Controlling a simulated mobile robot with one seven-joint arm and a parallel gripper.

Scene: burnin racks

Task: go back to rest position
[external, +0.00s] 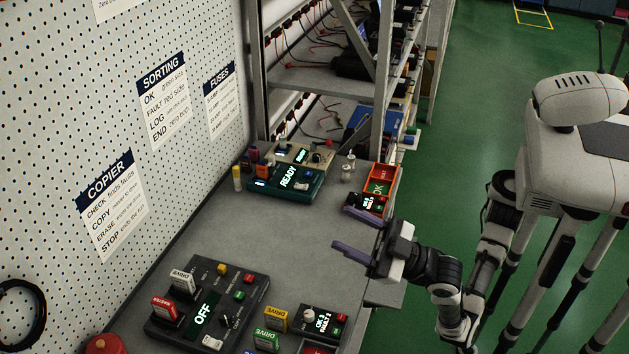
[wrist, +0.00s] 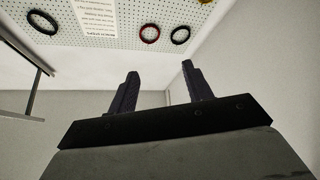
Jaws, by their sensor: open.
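My gripper (external: 352,230) is open, with its two dark fingers spread and nothing between them. It is above the right edge of the grey bench (external: 312,240) and points to the left. In the wrist view my gripper (wrist: 157,88) shows two separate dark fingers against a pale wall and the pegboard. My arm reaches in from the right side of the external view.
A teal READY unit (external: 287,183) and a red-framed OK box (external: 380,187) stand farther back. A metal rack (external: 382,75) rises behind. The bench middle is clear.

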